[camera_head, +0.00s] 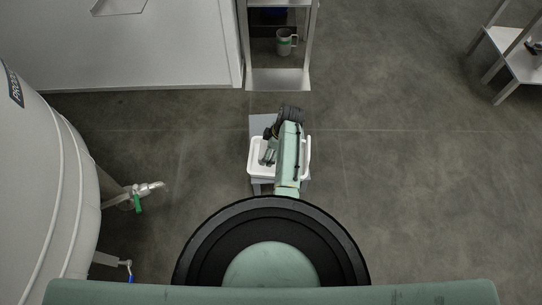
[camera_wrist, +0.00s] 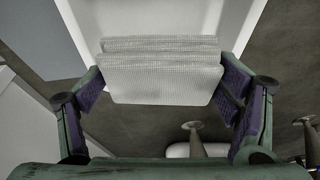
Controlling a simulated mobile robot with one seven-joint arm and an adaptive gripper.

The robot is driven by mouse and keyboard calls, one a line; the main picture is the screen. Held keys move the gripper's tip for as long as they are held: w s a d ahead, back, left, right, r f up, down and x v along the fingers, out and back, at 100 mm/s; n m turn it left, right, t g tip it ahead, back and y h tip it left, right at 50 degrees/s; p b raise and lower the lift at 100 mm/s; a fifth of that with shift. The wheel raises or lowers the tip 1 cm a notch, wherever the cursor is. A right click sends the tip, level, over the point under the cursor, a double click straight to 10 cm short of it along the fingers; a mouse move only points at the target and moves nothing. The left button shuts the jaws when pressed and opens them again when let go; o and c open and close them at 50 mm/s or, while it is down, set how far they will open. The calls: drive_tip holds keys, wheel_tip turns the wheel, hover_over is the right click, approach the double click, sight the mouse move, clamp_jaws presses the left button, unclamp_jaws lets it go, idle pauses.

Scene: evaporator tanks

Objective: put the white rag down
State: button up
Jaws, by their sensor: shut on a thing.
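The white rag (camera_wrist: 160,78) is a folded, waffle-textured cloth in the wrist view. My gripper (camera_wrist: 160,92) is shut on it, with a purple-padded finger at each side. In the head view my gripper (camera_head: 267,153) points down over a white tray (camera_head: 254,175). The rag cannot be made out there against the white tray and behind my arm. How high the rag is above the tray, or whether it touches, I cannot tell.
The tray rests on a small grey stand (camera_head: 259,122). A shelf unit (camera_head: 277,80) with a grey-green mug (camera_head: 286,42) stands beyond it. A large white tank (camera_head: 45,190) with a valve (camera_head: 148,188) is at left. A metal table (camera_head: 518,58) is at far right. Floor at right is clear.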

drive_tip(key=shift+f+b, duration=0.35)
drive_tip(key=shift+f, duration=2.45)
drive_tip(key=shift+f, duration=0.2)
drive_tip(key=o, duration=0.7)
